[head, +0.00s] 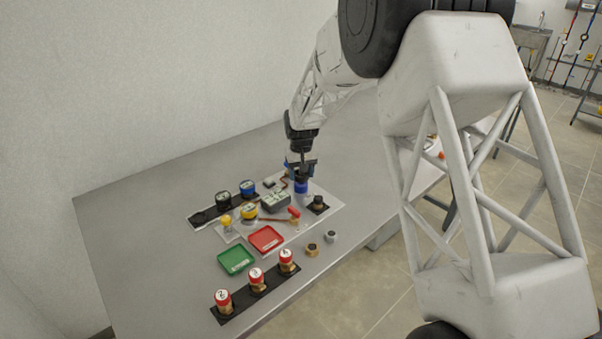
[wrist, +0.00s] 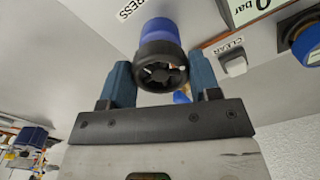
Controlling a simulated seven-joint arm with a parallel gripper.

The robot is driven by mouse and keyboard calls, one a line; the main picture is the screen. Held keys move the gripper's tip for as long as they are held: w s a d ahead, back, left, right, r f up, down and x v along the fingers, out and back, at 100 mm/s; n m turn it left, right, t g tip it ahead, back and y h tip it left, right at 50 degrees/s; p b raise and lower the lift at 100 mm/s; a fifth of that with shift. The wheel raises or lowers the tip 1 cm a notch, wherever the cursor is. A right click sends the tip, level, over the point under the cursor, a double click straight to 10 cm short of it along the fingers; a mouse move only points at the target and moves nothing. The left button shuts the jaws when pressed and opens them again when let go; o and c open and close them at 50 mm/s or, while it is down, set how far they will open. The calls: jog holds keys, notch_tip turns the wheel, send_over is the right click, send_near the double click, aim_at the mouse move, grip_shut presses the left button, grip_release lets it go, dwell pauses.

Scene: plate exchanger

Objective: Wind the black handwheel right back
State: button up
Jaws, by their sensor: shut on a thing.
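The black handwheel (wrist: 162,66) shows in the wrist view as a spoked ring on a blue body (wrist: 159,30). My gripper (wrist: 161,74) has one blue finger on each side of the wheel and is shut on it. In the head view my gripper (head: 301,168) points down at the far part of the panel. The blue body (head: 301,187) shows just below it there. The wheel itself is mostly hidden by the fingers in the head view.
A grey box (head: 275,202) stands close to the left of my gripper, and a black knob (head: 318,204) to its right. Red (head: 266,239) and green (head: 236,260) trays lie nearer. A CLEAR button (wrist: 234,64) is beside the right finger. The table's left side is bare.

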jog(key=n, duration=0.6)
dwell(0.4)
jog(key=o, duration=0.9)
jog(key=shift+r, duration=0.1)
jog(key=shift+r, duration=3.85)
jog(key=shift+d, duration=0.1)
